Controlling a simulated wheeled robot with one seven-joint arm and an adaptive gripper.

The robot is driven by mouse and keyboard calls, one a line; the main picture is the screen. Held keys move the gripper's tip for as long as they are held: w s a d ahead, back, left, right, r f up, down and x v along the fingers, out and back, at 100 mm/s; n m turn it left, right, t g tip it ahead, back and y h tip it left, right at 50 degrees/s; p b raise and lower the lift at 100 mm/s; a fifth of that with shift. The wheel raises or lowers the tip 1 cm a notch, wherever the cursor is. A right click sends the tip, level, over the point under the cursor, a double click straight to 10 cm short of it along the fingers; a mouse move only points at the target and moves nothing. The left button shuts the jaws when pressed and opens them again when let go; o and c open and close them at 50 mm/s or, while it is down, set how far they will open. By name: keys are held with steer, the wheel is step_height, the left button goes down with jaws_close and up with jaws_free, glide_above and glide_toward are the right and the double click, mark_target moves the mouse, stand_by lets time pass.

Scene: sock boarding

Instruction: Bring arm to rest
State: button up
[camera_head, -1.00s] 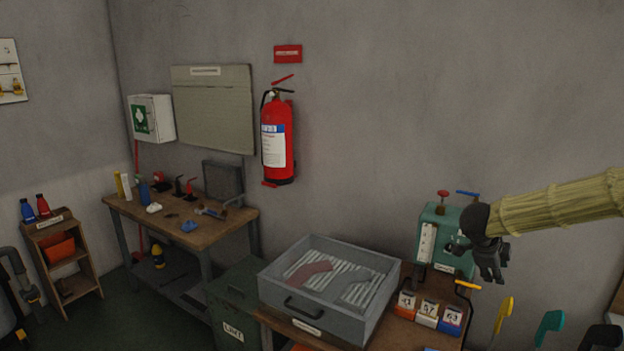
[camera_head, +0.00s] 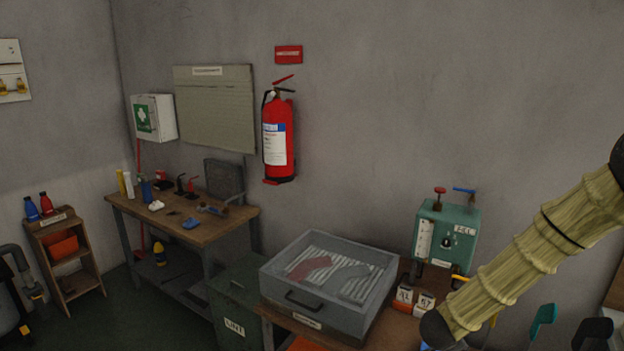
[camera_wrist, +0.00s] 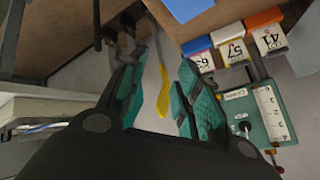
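My arm, in a straw-coloured sleeve, slants down from the right edge of the head view to a dark wrist joint at the lower right. My gripper is out of sight there, below that joint. In the wrist view my gripper (camera_wrist: 158,92) shows its two teal-padded fingers apart, with nothing held between them. A yellow hooked handle (camera_wrist: 162,75) shows through the gap, beyond the fingers. A grey drawer-like box (camera_head: 335,310) holds a red sock shape (camera_head: 309,268) and a grey one (camera_head: 350,278) on a ribbed rack.
A teal machine (camera_head: 447,235) with a gauge stands behind my arm, and shows in the wrist view (camera_wrist: 257,110). Numbered blocks (camera_wrist: 232,47) sit near it. A teal hook (camera_head: 541,322) is right of my arm. A workbench (camera_head: 205,228) and green bin (camera_head: 240,290) stand left.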

steer(key=s+a+f+n+g+y, duration=0.1)
steer(key=s+a+f+n+y, duration=0.1)
steer(key=s+a+f+n, duration=0.45)
steer(key=s+a+f+n+y, duration=0.2)
steer(key=s+a+f, duration=0.1)
steer(key=s+f, duration=0.7)
steer(key=s+a+f+n+g+y, duration=0.1)
steer(key=s+a+f+n+g, duration=0.1)
steer(key=s, duration=0.6)
steer(key=s+a+f+n+g, duration=0.1)
steer(key=s+a+n, duration=0.15)
steer(key=s, duration=0.55)
steer(key=s+a+f+n+g+y, duration=0.1)
steer(key=s+f+n+g, duration=0.1)
steer(key=s, duration=0.6)
step_height(320, 180, down, 10)
steer(key=s+b, duration=0.1)
steer(key=b, duration=0.9)
steer(key=shift+a+n, duration=0.25)
steer(key=shift+n, duration=0.05)
steer(key=shift+r, duration=0.1)
steer(key=shift+c, duration=0.2)
